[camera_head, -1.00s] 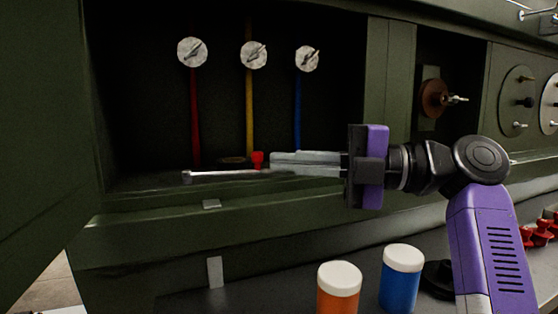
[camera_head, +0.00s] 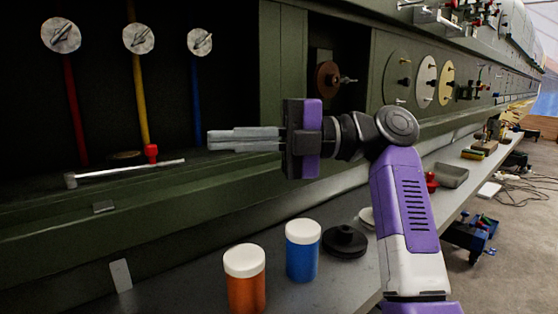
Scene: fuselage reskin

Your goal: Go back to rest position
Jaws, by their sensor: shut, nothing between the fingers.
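My gripper (camera_head: 212,140) is at the middle left of the head view, at the end of my purple and white arm, with its fingers pointing left. The grey fingers are together and hold nothing. It is in front of the dark open recess of the green panel. A silver wrench-like tool (camera_head: 130,173) lies on the recess ledge, below and left of the fingers and apart from them.
A red knob (camera_head: 151,153) is on the ledge behind the tool. Three gauges, one of them the left gauge (camera_head: 61,35), hang above coloured tubes. An orange jar (camera_head: 245,280), a blue jar (camera_head: 302,250) and a black round part (camera_head: 345,241) stand on the bench.

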